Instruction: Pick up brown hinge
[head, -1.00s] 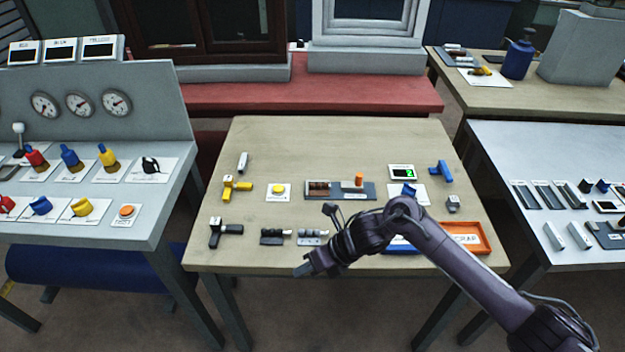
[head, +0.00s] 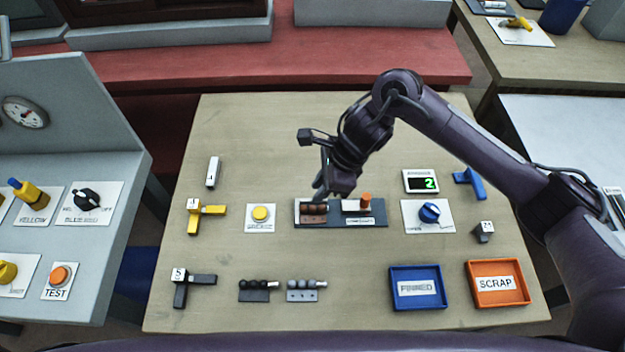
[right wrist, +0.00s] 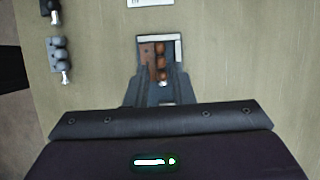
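The brown hinge (head: 313,212) lies on the left part of a dark grey fixture (head: 340,221) in the middle of the wooden table. It also shows in the right wrist view (right wrist: 160,58), with a bright pin end toward my gripper. My right gripper (head: 319,192) hangs just above and behind the hinge in the head view. In the right wrist view its fingers (right wrist: 159,92) stand apart, open and empty, in line with the hinge. I cannot tell whether they touch anything. My left gripper is not in view.
A black hinge (head: 259,290) and a grey hinge (head: 304,290) lie at the front. An orange peg (head: 366,201) stands on the fixture's right part. A blue tray (head: 418,305) and an orange scrap tray (head: 497,300) are at front right. A yellow button (head: 261,213) is left.

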